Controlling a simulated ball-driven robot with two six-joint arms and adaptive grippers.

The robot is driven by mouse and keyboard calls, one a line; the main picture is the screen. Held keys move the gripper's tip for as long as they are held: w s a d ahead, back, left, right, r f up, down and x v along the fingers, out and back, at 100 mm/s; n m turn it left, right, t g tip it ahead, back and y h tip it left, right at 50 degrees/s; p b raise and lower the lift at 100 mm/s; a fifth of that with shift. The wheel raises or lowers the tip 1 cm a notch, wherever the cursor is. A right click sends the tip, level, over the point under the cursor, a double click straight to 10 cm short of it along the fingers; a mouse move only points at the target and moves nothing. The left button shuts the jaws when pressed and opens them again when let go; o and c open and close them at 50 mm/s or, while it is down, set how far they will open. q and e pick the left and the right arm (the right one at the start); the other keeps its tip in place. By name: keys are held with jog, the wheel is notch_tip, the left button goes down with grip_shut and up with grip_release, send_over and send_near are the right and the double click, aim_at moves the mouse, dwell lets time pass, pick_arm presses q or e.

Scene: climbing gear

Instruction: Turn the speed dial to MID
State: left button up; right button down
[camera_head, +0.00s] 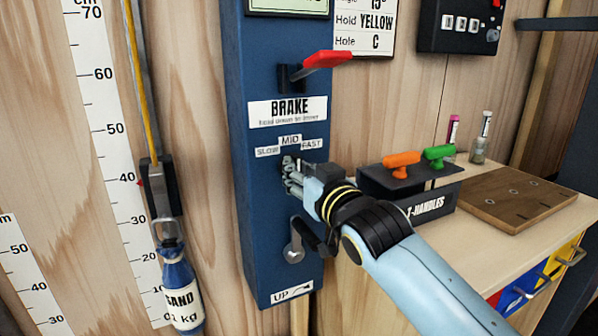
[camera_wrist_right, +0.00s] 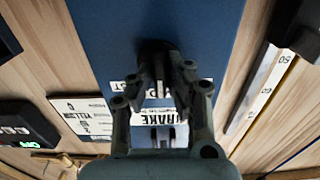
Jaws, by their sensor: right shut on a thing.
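The speed dial (camera_wrist_right: 153,50) is a dark knob on the blue panel (camera_head: 262,210). In the head view the gripper mostly hides it, just below the SLOW, MID and FAST labels (camera_head: 290,141). My right gripper (camera_head: 289,174) reaches in from the right and is shut on the dial. In the right wrist view its fingers (camera_wrist_right: 158,88) close around the dark knob. I cannot tell which label the dial points at. My left gripper is not in view.
A red brake lever (camera_head: 326,61) sticks out above the BRAKE label (camera_head: 288,110). A crank (camera_head: 296,252) sits below my right gripper. A sand bottle (camera_head: 181,292) hangs at left. The T-handles holder (camera_head: 432,203) and a wooden board (camera_head: 520,198) stand on the bench at right.

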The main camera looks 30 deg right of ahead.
jog(key=c, duration=1.3)
grip_release()
jog(key=shift+c, duration=0.2)
jog(key=s, duration=1.2)
jog(key=shift+a, duration=0.35)
jog(key=shift+f, duration=0.1)
jog(key=s+d+f+g, duration=0.1)
jog(key=s+f+g, duration=0.2)
jog(key=f, duration=0.9)
jog(key=s+f+g, duration=0.2)
jog(key=s+f, duration=0.1)
jog(key=f, duration=0.9)
jog(key=s+d+f+g, duration=0.1)
jog(key=s+f+g, duration=0.2)
jog(key=f, duration=0.8)
jog(key=s+f+g, duration=0.3)
jog(key=s+f, duration=0.4)
jog(key=s, duration=0.3)
jog(key=s+d+f+g, duration=0.1)
jog(key=s+f+g, duration=0.2)
jog(key=s+f, duration=0.4)
jog(key=s+d+f+n+g, duration=0.1)
jog(key=s+f+g, duration=0.2)
jog(key=s+f, duration=0.4)
jog(key=s, duration=0.8)
jog(key=shift+s+d+f, duration=0.15)
jog(key=shift+s, duration=0.1)
